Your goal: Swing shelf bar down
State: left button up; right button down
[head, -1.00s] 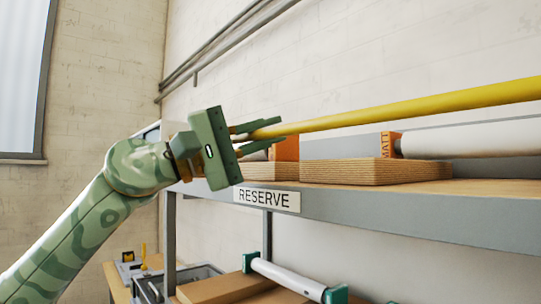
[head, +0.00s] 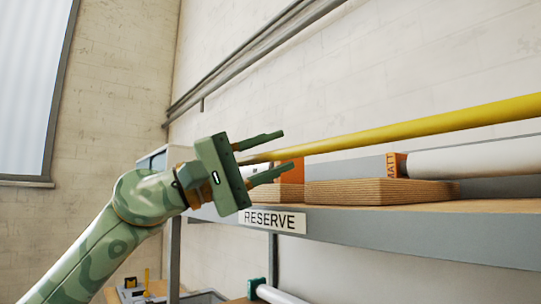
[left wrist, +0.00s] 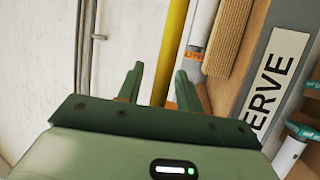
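The yellow shelf bar (head: 420,122) runs across the head view in front of the upper shelf, from the right edge down to my left gripper (head: 288,150). It slopes gently down toward the left. My left gripper is open, its two green fingers spread above and below the bar's left end. In the left wrist view the bar (left wrist: 175,45) runs between the fingers of my left gripper (left wrist: 160,85), with visible gaps beside it. I cannot tell whether either finger touches it. My right gripper is not in view.
The grey-edged upper shelf (head: 400,239) carries a RESERVE label (head: 272,221), wooden boards (head: 380,191) and a white roll with an orange MATT end (head: 396,166). A lower white roll (head: 280,296) shows below.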

pick_arm(q)
jog(key=b+v, duration=0.6)
jog(key=v, duration=1)
jog(key=shift+f, duration=0.15)
jog(key=shift+s+a, duration=0.1)
